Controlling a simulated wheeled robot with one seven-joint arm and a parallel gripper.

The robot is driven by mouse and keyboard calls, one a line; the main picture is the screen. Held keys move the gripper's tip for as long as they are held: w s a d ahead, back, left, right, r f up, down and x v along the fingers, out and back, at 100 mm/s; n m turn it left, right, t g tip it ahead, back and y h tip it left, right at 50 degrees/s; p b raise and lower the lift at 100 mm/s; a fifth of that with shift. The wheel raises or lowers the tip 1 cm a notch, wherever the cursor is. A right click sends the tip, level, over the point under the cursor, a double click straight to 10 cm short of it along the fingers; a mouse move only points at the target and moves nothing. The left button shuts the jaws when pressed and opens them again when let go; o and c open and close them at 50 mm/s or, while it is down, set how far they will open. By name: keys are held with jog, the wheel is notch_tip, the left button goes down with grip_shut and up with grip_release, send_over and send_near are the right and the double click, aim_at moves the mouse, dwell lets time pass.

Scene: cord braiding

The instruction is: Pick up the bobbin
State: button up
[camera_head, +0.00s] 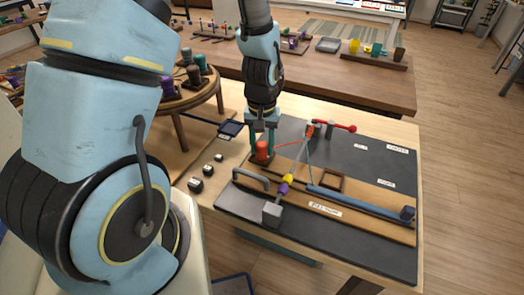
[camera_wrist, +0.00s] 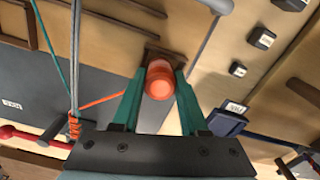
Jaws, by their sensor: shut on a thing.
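The orange-red bobbin (camera_head: 262,149) stands near the left edge of the dark board in the head view. In the wrist view the bobbin (camera_wrist: 159,80) shows end-on between the fingers. My gripper (camera_wrist: 158,90) is shut on it, with one teal finger on each side. In the head view my gripper (camera_head: 263,142) points down around the bobbin. An orange cord (camera_wrist: 103,100) runs from the bobbin to a wrapped post. A dark square base (camera_wrist: 172,55) shows just beyond the bobbin. I cannot tell whether the bobbin touches it.
A braiding post (camera_head: 310,130) with a red-handled lever (camera_head: 340,127) stands at the back of the board. A blue bar (camera_head: 355,200) lies right. Small black weights (camera_head: 196,185) stand left.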

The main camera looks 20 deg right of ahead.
grip_shut()
